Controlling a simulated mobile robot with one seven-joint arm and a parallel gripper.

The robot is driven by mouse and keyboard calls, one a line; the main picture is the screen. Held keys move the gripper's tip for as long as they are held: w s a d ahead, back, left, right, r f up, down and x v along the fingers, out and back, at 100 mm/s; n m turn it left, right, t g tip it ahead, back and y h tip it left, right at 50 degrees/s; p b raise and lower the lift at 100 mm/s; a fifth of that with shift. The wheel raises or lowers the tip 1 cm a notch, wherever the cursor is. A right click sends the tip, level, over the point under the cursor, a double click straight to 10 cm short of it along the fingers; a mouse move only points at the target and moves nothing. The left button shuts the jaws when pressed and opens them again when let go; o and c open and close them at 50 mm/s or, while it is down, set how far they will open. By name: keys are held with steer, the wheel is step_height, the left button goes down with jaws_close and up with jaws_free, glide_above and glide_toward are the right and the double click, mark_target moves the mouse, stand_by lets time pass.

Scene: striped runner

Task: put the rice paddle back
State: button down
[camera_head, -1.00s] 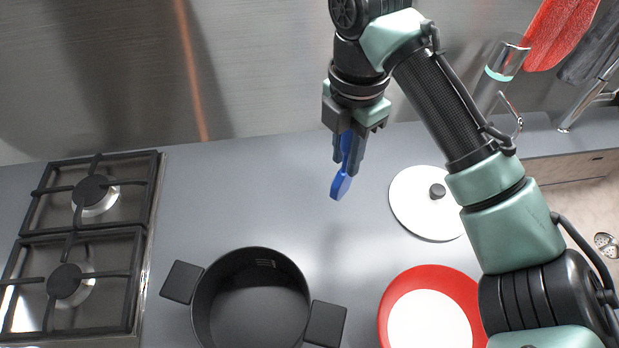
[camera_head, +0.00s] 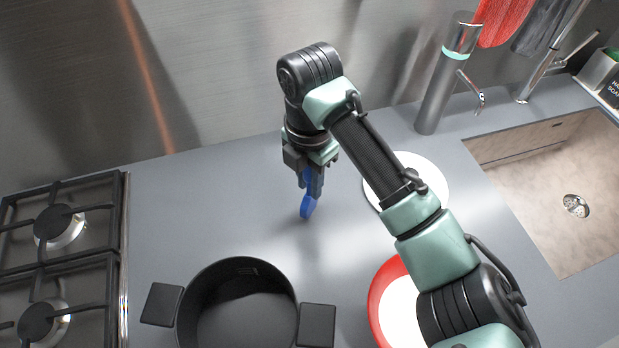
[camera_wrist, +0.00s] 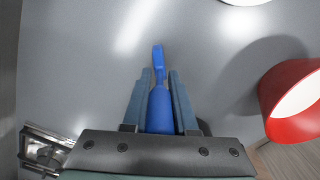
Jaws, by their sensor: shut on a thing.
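The blue rice paddle (camera_head: 308,207) is in my gripper (camera_head: 312,184), which points down above the grey counter behind the black pot. In the wrist view the paddle (camera_wrist: 159,105) lies lengthwise between the two fingers of my gripper (camera_wrist: 158,82), with its narrow end reaching beyond the fingertips. My gripper is shut on it. In the head view its lower end hangs free of other objects; whether it touches the counter I cannot tell. Its upper part is hidden by the fingers. I cannot make out a holder for the paddle.
The black pot (camera_head: 187,312) stands in front. The red bowl (camera_head: 377,300), white inside, and a white lid (camera_head: 437,180) are to the right, partly behind my arm. A gas hob (camera_head: 122,230) is at left, a sink (camera_head: 540,150) at right. The counter left of my gripper is clear.

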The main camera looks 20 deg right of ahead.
steer(key=shift+f, duration=0.15)
steer(key=c, duration=0.7)
jaws_free()
step_height(320, 180, up, 12)
steer(key=shift+r+p, duration=0.2)
steer(key=shift+p, duration=0.35)
